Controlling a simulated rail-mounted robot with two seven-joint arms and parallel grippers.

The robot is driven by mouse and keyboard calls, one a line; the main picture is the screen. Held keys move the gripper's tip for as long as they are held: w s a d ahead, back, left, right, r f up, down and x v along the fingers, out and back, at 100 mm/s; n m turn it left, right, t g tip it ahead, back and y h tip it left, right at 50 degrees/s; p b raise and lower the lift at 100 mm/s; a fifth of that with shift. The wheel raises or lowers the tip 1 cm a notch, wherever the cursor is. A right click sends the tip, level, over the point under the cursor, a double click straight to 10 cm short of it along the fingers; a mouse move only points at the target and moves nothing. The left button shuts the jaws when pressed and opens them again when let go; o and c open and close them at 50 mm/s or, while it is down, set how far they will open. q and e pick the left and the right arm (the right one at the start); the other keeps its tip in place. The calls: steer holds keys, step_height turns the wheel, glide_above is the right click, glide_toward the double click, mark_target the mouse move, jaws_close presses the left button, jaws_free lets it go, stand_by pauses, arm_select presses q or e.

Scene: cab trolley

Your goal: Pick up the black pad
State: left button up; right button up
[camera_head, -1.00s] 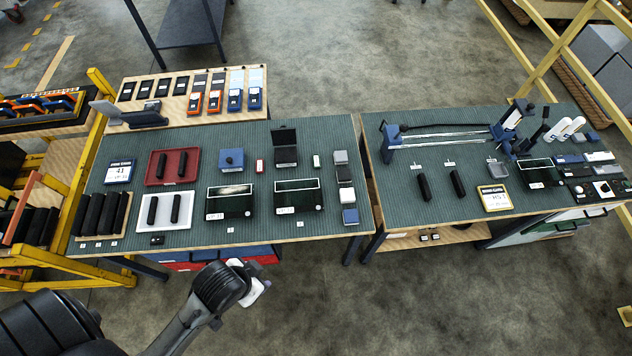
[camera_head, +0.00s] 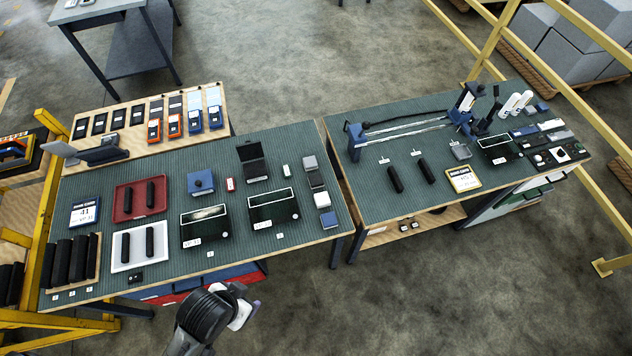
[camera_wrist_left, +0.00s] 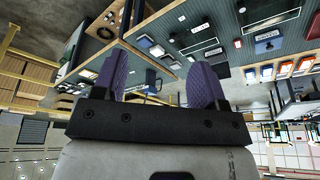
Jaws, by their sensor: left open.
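Several black pad-like bars are in the head view, and I cannot tell which one is the black pad. Two black bars (camera_head: 150,194) lie in the red tray (camera_head: 119,204), and two more (camera_head: 149,240) lie in the white tray (camera_head: 137,246). Several thicker ones (camera_head: 70,262) stand side by side at the left table's left end. Two black bars (camera_head: 396,178) lie on the right table. My left gripper (camera_head: 243,307) is in front of the left table's front edge, apart from all of them. The left wrist view shows its purple fingers (camera_wrist_left: 160,82) spread, with nothing between them. My right gripper is not in view.
The left table (camera_head: 165,270) also holds dark boxes (camera_head: 204,226), a blue box (camera_head: 201,183) and small blocks. A gap separates it from the right table (camera_head: 365,205). Yellow rails (camera_head: 40,235) stand at the left and right. The floor in front is clear.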

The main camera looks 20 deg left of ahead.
arm_select(q)
steer(key=o, duration=0.4)
steer(key=shift+o, duration=0.4)
steer(key=shift+a, duration=0.1)
steer(key=shift+a+f, duration=0.1)
